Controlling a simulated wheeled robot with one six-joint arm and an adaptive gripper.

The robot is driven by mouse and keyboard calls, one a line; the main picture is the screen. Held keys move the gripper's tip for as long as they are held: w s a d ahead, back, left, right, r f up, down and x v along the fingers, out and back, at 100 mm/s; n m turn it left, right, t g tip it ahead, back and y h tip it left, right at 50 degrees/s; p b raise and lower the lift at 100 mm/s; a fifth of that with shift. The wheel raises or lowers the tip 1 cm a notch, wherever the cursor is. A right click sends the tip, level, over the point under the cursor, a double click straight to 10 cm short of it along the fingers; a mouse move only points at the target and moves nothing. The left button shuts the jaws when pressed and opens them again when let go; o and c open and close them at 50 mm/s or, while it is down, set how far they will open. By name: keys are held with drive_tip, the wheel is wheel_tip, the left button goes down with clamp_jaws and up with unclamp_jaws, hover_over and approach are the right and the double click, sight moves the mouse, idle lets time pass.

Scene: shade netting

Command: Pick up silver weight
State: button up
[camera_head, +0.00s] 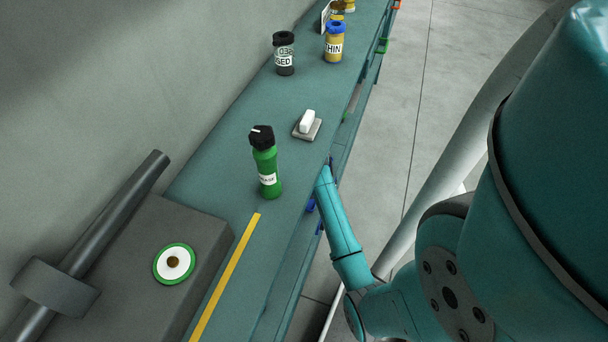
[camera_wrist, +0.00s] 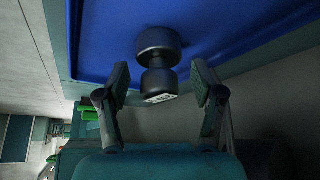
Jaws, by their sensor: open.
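The silver weight (camera_wrist: 159,55) shows in the wrist view as a dark grey metal dumbbell-like piece with two thick ends and a narrow neck. A small label with print is on its near end. It rests on or in a blue tray or bin (camera_wrist: 105,40). My gripper (camera_wrist: 161,82) is open, one finger on each side of the weight's neck and near end, with gaps between the fingers and the weight. In the head view my arm reaches down past the bench edge, and the gripper and weight are hidden.
On the green bench (camera_head: 225,165) stand a green bottle with a black cap (camera_head: 265,165), a white block on a plate (camera_head: 307,122), a dark jar (camera_head: 284,55) and a yellow jar (camera_head: 334,45). A grey box (camera_head: 125,275) fills the lower left. Bare floor (camera_head: 440,80) lies right.

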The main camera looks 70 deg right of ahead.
drive_tip(key=shift+w+f, duration=0.1)
drive_tip(key=shift+f, duration=0.2)
clamp_jaws()
drive_tip(key=shift+r, duration=0.1)
drive_tip(key=shift+d+r, duration=0.1)
drive_tip(key=shift+r, duration=0.4)
drive_tip(key=shift+s+a+r, duration=0.15)
drive_tip(key=shift+s+a, duration=0.05)
drive_tip(key=shift+a, duration=0.1)
drive_tip(key=s+a, duration=0.3)
drive_tip(key=a, duration=0.1)
drive_tip(key=s+a, duration=0.4)
drive_tip(key=a, duration=0.1)
drive_tip(key=s+a, duration=0.3)
drive_tip(key=a, duration=0.1)
drive_tip(key=shift+s+a, duration=0.3)
drive_tip(key=shift+s, duration=0.1)
